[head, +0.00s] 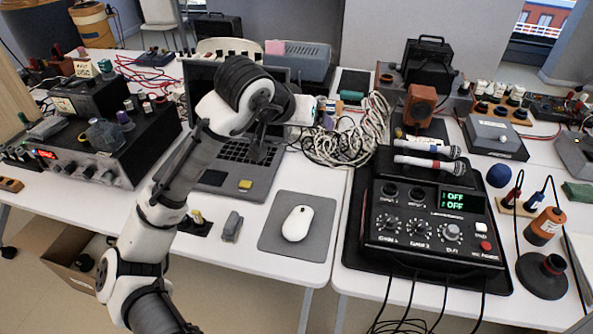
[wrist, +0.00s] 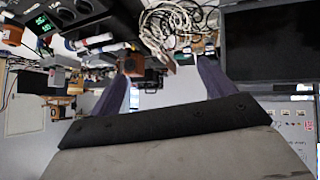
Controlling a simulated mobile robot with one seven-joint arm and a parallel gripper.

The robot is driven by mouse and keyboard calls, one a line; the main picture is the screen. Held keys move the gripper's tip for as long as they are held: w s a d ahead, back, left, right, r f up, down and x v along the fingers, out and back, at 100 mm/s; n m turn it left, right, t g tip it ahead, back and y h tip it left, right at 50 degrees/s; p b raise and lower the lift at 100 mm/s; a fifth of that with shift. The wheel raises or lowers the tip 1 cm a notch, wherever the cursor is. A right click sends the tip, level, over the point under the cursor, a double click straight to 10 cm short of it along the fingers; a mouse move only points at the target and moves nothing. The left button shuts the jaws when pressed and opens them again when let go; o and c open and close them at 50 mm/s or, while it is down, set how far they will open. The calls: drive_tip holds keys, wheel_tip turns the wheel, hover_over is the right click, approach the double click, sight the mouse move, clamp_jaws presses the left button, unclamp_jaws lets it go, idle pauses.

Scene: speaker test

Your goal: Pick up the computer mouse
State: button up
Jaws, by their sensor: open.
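A white computer mouse (head: 297,223) lies on a dark grey mouse pad (head: 322,208) near the front edge of the white table, in the head view. My gripper (head: 259,150) is up over the laptop (head: 237,179), behind and to the left of the mouse and well apart from it. In the wrist view my gripper (wrist: 165,77) shows two spread fingers with nothing between them. I cannot make out the mouse in the wrist view.
A black amplifier box (head: 375,224) with knobs and two microphones (head: 424,163) on it stands right of the pad. A small grey block (head: 232,226) lies left of the pad. A tangle of pale cables (head: 345,143) lies behind. Bare table surrounds the pad's front.

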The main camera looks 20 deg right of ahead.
wheel_tip(320, 180, down, 5)
drive_tip(key=s+g+y, duration=0.2)
drive_tip(key=y, duration=0.1)
drive_tip(key=g+y+p, duration=0.1)
drive_tip(key=g+y, duration=0.2)
drive_tip(key=y, duration=0.1)
approach(296, 223)
drive_tip(key=f, duration=0.4)
drive_tip(key=shift+a+f, duration=0.3)
drive_tip(key=shift+a, duration=0.1)
drive_tip(key=shift+w+d+f+p, duration=0.1)
drive_tip(key=shift+d+f+p, duration=0.15)
drive_tip(key=shift+f, duration=0.75)
drive_tip(key=shift+w+d+f+p, duration=0.15)
drive_tip(key=shift+f+p, duration=0.15)
drive_tip(key=shift+f, duration=0.65)
drive_tip(key=shift+s+d+f+p, duration=0.15)
drive_tip(key=shift+f+p, duration=0.1)
drive_tip(key=shift+f, duration=0.75)
drive_tip(key=shift+w, duration=0.1)
drive_tip(key=shift+c, duration=0.4)
drive_tip(key=c, duration=1)
